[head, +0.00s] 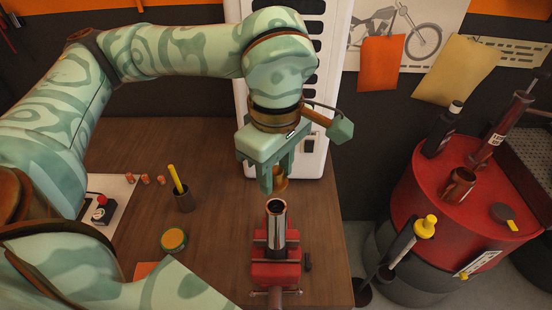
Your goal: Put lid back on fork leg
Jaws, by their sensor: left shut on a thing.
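The fork leg (277,225) is a dark, shiny metal tube with an open top. It stands upright in a red vise (275,270) near the front of the wooden bench. My left gripper (278,177) points down and is shut on a small brass-coloured piece, the lid (281,185). The gripper partly hides the lid. In the picture the lid shows just above the tube's mouth and apart from it; the exact height gap is hard to tell. My right gripper is not in view.
A pencil cup (183,200), a round tin (174,240) and several small copper-coloured pieces stand left of the vise. A white perforated cabinet (316,150) rises close behind the gripper. A red drum (465,215) with bottles and tools is at the right.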

